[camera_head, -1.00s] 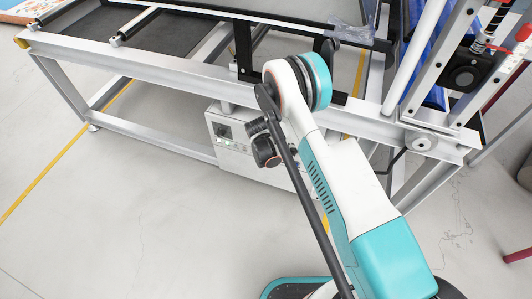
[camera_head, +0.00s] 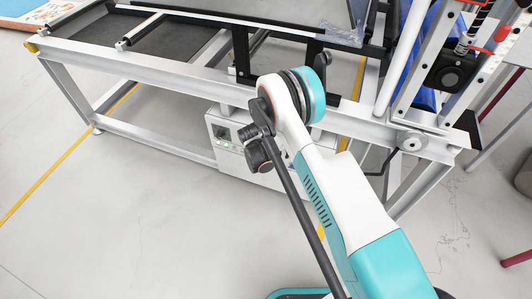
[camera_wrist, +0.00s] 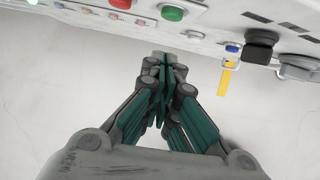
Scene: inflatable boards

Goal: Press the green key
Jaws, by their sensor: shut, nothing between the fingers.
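The green key (camera_wrist: 172,13) is a round green button on the pale face of a control box, at the top of the wrist view. My gripper (camera_wrist: 165,58) is shut and empty, with its fingertips below the green key in the picture. I see no clear contact between the tips and the key. A red button (camera_wrist: 120,4) sits just left of the green key. In the head view the control box (camera_head: 224,154) stands under the metal frame, partly behind my arm. The green key cannot be made out there, and my fingertips are hidden.
A black knob (camera_wrist: 260,45), a small blue button (camera_wrist: 233,48) and a grey round fitting (camera_wrist: 297,67) are right of the green key. The metal frame (camera_head: 170,68) spans above the box in the head view. Open floor (camera_head: 110,220) lies at the lower left.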

